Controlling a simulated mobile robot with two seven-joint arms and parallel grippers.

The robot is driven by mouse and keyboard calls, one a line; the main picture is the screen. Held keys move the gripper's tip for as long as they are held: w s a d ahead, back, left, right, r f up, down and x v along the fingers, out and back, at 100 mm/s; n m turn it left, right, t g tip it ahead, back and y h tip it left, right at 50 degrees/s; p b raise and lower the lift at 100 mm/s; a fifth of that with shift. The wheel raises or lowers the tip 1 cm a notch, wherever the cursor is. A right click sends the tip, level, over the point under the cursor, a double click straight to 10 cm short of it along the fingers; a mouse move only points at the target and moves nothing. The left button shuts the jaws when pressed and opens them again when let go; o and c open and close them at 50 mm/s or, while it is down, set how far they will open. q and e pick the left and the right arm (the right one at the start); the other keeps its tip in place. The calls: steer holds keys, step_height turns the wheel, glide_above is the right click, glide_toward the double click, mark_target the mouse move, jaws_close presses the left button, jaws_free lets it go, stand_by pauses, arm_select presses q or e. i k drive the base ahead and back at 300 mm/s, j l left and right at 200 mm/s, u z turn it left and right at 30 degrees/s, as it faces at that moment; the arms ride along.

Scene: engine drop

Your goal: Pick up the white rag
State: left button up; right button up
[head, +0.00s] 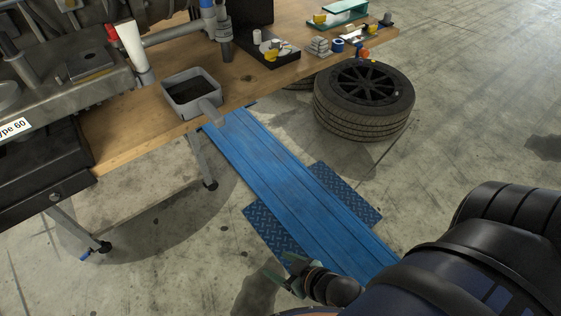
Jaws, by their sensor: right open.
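I cannot make out a white rag in the head view. A small grey folded or stacked item (320,47) lies on the wooden workbench (130,130), too small to identify. My right gripper (284,270) is low at the bottom centre, above the floor beside the blue ramp, far from the bench top. It is open, and nothing shows between its fingers. My right arm covers the lower right. My left gripper is not in view.
A grey bin (192,93) with dark contents sits at the bench's front edge. A blue ramp (285,180) lies on the concrete floor. A tyre (364,97) lies right of it. A white tube (131,44) stands at left. The floor at right is clear.

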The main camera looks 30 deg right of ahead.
mark_target(318, 47)
steer(key=z, duration=1.35)
